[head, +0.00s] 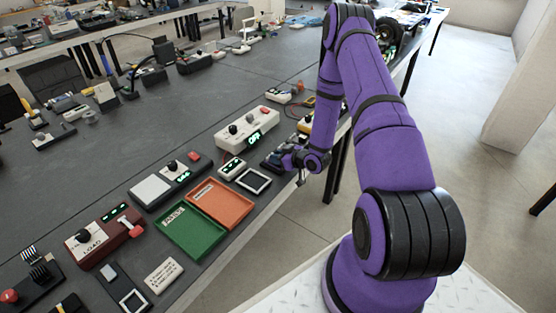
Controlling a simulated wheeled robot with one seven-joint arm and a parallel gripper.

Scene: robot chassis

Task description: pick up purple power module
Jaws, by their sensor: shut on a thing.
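My gripper (292,161) is low at the right edge of the dark table, at the end of my purple arm. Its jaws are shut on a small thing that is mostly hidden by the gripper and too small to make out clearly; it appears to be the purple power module. A dark blue item lies on the table just left of the gripper. No other purple module can be told apart on the table.
A green tray (188,233) and an orange tray (222,207) lie side by side, both empty. A red LOAD box (102,236) stands at the lower left.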

